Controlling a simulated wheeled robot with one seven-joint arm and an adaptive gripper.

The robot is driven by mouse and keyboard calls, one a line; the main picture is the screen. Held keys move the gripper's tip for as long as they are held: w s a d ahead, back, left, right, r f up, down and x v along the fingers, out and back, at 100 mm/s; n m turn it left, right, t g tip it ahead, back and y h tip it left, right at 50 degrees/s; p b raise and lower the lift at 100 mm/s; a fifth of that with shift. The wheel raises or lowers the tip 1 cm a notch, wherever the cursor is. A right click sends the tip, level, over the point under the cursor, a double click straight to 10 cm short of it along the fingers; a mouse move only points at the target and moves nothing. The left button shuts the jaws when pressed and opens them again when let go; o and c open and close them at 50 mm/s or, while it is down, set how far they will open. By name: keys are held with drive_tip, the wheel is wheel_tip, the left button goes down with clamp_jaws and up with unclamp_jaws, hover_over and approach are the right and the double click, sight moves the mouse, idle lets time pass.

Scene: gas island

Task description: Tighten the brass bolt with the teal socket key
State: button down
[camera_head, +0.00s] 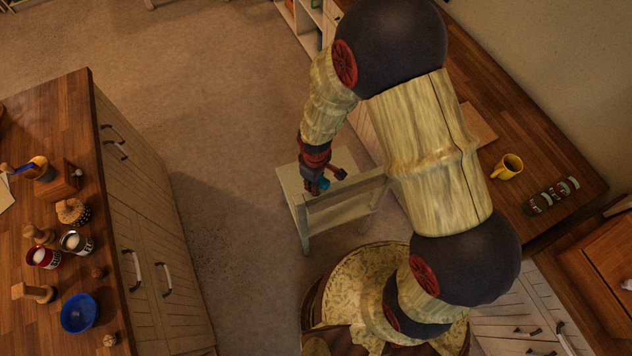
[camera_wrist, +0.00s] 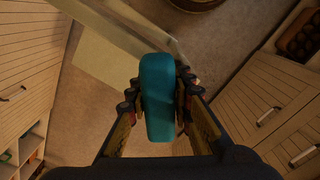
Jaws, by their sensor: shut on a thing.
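My gripper (camera_head: 321,183) is shut on the teal socket key (camera_wrist: 158,95). In the wrist view, the key is a smooth rounded teal block, gripped between both fingers, and its upper end extends past the fingertips. Only a small teal patch of the key (camera_head: 324,184) shows in the head view. I cannot make out the brass bolt in either view.
A left counter (camera_head: 60,115) holds a blue bowl (camera_head: 80,313), tins and wooden pieces. Open floor (camera_head: 215,140) lies between the left cabinets and the chair.

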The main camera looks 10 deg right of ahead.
drive_tip(key=shift+f+b, duration=1)
drive_tip(key=shift+f, duration=0.3)
idle(2.1)
drive_tip(key=c, duration=2.1)
unclamp_jaws()
drive_tip(key=shift+c, duration=0.2)
drive_tip(key=c, duration=0.4)
clamp_jaws()
drive_tip(key=shift+m, duration=1.5)
drive_tip(key=shift+b, duration=0.3)
